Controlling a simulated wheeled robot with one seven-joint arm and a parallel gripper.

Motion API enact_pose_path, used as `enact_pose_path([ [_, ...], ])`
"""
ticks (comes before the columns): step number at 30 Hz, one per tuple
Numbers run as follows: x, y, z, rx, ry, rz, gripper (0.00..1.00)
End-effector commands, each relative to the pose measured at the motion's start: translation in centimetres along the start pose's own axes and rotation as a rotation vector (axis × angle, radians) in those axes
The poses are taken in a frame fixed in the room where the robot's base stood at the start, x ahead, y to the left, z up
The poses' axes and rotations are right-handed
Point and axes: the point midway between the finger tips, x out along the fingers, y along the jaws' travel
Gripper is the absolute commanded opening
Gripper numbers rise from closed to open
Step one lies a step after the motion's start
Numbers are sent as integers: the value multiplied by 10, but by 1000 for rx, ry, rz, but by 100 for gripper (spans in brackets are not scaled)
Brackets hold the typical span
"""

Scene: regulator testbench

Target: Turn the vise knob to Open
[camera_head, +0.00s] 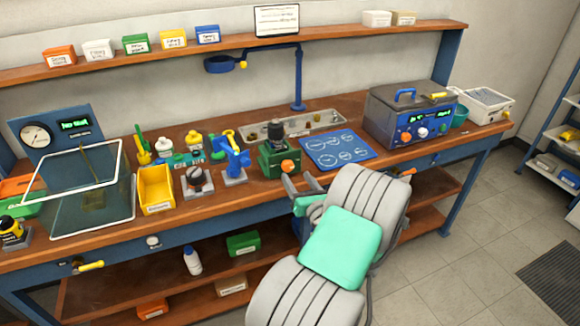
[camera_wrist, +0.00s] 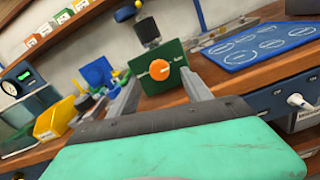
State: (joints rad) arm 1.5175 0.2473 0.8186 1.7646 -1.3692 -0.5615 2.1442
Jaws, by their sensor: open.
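The green vise (camera_head: 268,160) stands on the workbench near its front edge, with a dark cylindrical part on top. Its orange knob (camera_head: 288,166) faces the front. In the wrist view the knob (camera_wrist: 159,70) shows on the green face of the vise (camera_wrist: 176,50), with small white marks beside it that are too small to read. My gripper (camera_wrist: 160,77) is open and empty. Its two fingers point at the vise, one on each side of the knob in that view. In the head view my gripper (camera_head: 303,185) is just in front of the vise; I cannot tell whether it touches.
A blue mat (camera_head: 338,150) lies right of the vise, with a metal tray (camera_head: 325,122) behind. A blue clamp-like tool (camera_head: 235,160) and a yellow bin (camera_head: 156,187) stand to the left. A grey-blue machine (camera_head: 405,115) stands at the right.

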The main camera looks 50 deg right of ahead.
Motion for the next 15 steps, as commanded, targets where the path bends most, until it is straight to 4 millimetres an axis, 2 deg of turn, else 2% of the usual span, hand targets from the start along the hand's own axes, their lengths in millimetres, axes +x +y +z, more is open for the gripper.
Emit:
enact_pose_path([
  [3, 25, 3, 1, -5, 1, 6, 57],
  [7, 48, 3, 1, -6, 2, 5, 57],
  [10, 58, 2, 0, -7, 2, 4, 57],
  [15, 62, 2, 0, -6, 1, 3, 57],
])
